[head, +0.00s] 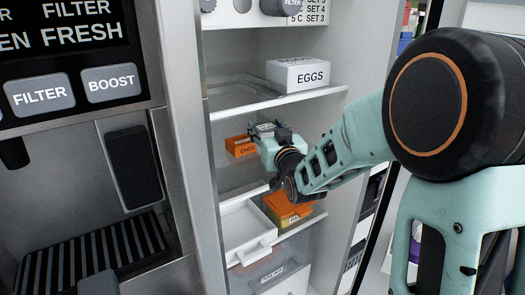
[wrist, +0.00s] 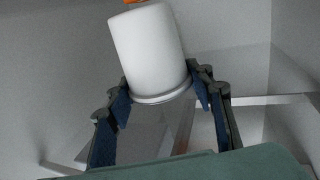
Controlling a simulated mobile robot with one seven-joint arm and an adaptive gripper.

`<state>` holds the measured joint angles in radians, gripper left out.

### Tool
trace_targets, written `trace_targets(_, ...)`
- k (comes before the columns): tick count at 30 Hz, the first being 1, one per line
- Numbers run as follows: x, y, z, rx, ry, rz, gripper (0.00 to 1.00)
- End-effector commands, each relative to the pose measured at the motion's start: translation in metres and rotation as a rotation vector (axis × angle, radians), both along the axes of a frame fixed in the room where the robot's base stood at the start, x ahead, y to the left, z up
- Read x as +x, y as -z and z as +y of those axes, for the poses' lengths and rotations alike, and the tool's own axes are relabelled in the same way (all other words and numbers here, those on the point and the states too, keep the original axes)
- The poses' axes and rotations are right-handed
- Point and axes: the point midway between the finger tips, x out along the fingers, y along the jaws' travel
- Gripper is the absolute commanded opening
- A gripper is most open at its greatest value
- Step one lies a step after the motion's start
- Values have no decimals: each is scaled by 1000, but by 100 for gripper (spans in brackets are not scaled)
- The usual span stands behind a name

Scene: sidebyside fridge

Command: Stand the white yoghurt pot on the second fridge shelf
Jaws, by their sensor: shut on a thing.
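The white yoghurt pot (wrist: 148,48) shows in the wrist view as a plain white cylinder with a rim at its lower end in the picture, leaning a little to the left there. My gripper (wrist: 160,88) is shut on it, with one dark finger on each side near the rim. In the head view my gripper (head: 264,130) is inside the open fridge, below the shelf (head: 270,101) that carries the eggs box. The pot cannot be made out clearly there. I cannot tell whether the pot touches a shelf.
A white eggs box (head: 298,74) stands on the upper shelf. An orange box (head: 240,146) is just left of my gripper. Below are a white tray (head: 244,232) and orange and yellow boxes (head: 287,211). The fridge's left door (head: 187,150) stands close by.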

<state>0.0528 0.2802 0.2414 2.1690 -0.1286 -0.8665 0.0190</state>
Motion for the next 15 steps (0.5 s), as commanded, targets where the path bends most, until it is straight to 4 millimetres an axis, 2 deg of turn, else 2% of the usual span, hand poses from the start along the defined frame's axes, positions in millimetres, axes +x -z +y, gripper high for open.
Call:
trace_targets(1,0,10,0,1,0,0,20)
trace_targets(8,0,27,0,1,0,-1,20)
trace_targets(12,0,49,0,1,0,1,20)
trace_targets(15,0,57,0,2,1,-1,20)
